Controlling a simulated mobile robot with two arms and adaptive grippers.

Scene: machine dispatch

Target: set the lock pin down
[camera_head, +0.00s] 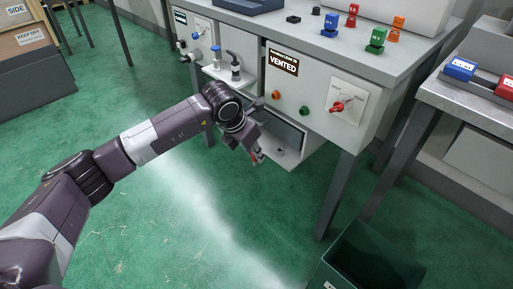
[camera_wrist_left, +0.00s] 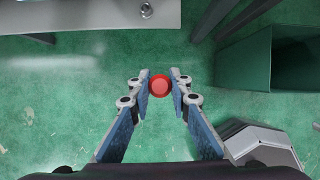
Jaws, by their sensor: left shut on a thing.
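The lock pin shows as a red round head (camera_wrist_left: 160,85) between the fingertips of my left gripper (camera_wrist_left: 159,83) in the left wrist view. The left gripper is shut on it and holds it in the air, with green floor beyond. In the head view, the left gripper (camera_head: 257,156) is in front of the open lower compartment of the machine, and only a little red shows at its fingers. The rest of the pin is hidden. My right gripper is in neither view.
The machine (camera_head: 326,85) has a "VENTED" sign, a red rotary switch (camera_head: 340,107) and a small side shelf (camera_head: 228,77). A light ledge (camera_head: 291,158) juts out below. Coloured blocks stand on its top. A dark green bin (camera_head: 340,262) stands on the floor at bottom right.

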